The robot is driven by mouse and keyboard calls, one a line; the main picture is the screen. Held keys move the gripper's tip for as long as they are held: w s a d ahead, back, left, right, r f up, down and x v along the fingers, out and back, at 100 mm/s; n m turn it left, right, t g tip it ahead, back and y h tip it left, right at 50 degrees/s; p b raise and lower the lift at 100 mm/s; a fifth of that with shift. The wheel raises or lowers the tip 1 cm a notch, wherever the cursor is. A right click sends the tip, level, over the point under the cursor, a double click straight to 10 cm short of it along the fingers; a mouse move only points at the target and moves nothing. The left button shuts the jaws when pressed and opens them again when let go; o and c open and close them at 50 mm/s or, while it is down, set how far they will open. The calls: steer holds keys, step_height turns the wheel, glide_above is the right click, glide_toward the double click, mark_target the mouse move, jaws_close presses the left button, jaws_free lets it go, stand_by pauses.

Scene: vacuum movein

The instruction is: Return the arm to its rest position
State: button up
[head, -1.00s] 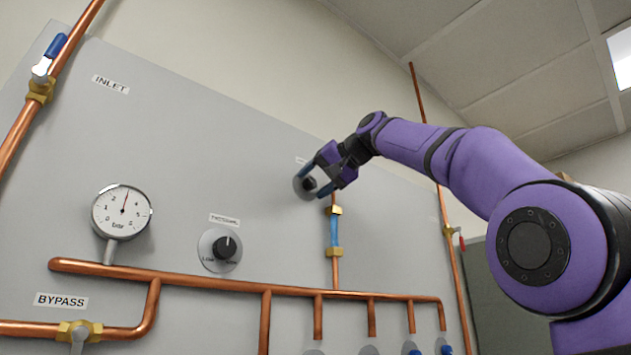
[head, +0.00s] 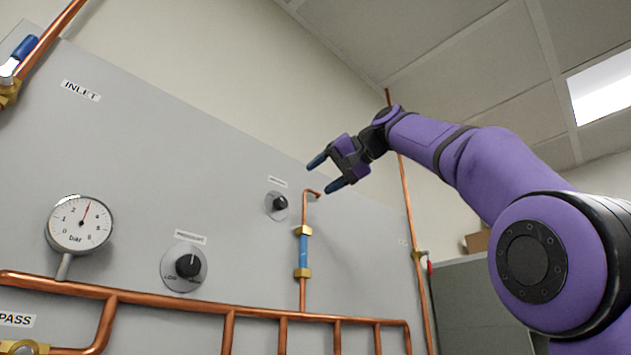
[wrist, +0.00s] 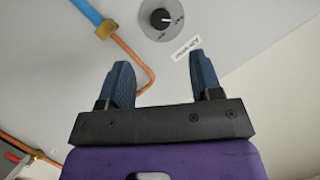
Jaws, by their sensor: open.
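My gripper (head: 325,174) is open and empty in the head view, in front of the upper right part of the grey panel (head: 140,160). It is up and to the right of a small black knob (head: 277,203) and apart from it. In the wrist view, the open blue fingers of my gripper (wrist: 165,82) point toward the panel, with the knob (wrist: 160,19) beyond them. My purple arm is stretched out from the right side of the head view.
A copper pipe with a blue section (head: 303,250) rises below my gripper. A pressure gauge (head: 80,224) and a larger knob (head: 187,266) are on the panel to the left. A tall copper pipe (head: 412,220) stands behind my arm. A grey cabinet (head: 478,305) is at right.

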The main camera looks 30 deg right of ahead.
stand_by(0.6)
steer(key=s+f+g+h, duration=0.2)
steer(key=s+f, duration=0.5)
steer(key=f, duration=1.2)
steer(key=s+d+f+g+h, duration=0.1)
steer(key=s+f, duration=0.5)
steer(key=f, duration=1.3)
steer(key=s+f+g+h, duration=0.4)
steer(key=s+f, duration=0.3)
steer(key=f, duration=1.3)
steer(key=shift+s+d+n, duration=0.25)
steer(key=shift+s+n, duration=0.1)
steer(key=shift+n, duration=0.05)
